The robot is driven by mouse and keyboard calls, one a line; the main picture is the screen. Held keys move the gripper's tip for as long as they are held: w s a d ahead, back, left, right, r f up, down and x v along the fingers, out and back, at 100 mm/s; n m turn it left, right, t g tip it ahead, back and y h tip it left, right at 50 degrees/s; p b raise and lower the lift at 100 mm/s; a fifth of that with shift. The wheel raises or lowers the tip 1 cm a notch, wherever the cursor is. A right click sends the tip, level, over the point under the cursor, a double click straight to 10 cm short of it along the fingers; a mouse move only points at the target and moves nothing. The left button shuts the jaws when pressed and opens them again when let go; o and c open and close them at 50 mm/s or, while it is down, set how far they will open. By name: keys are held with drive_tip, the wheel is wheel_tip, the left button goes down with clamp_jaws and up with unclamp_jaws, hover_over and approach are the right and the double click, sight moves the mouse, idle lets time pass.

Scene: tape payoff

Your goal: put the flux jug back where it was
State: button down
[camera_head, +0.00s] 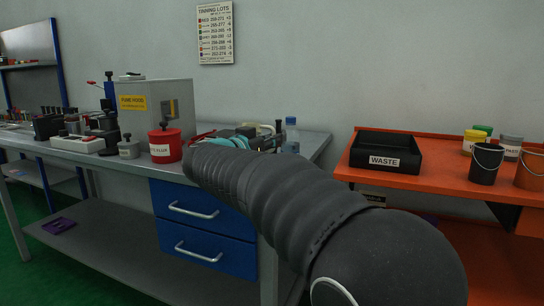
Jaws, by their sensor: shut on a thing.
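A red jug (165,147) with a black knob on top and a white label, on which "FLUX" seems to be printed, is upright at the front of the grey bench (103,161). The far end of my dark ribbed arm is just to its right in the picture. My gripper does not show; the arm sleeve hides that area. I cannot tell whether it touches the jug.
A small grey labelled can (129,149) stands left of the jug, before a grey box with a yellow label (133,103). Teal and grey items (245,139) and a bottle (291,135) are behind my arm. A black waste tray (386,153) sits on an orange table (433,185).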

drive_tip(key=shift+f+b, duration=0.45)
drive_tip(key=shift+f, duration=1.5)
drive_tip(key=shift+f, duration=0.15)
drive_tip(key=c, duration=1.3)
unclamp_jaws()
drive_tip(key=shift+s+a, duration=0.15)
drive_tip(key=shift+s, duration=0.05)
drive_tip(key=v, duration=1.1)
drive_tip(key=shift+s+a, duration=0.15)
drive_tip(key=shift+s, duration=0.1)
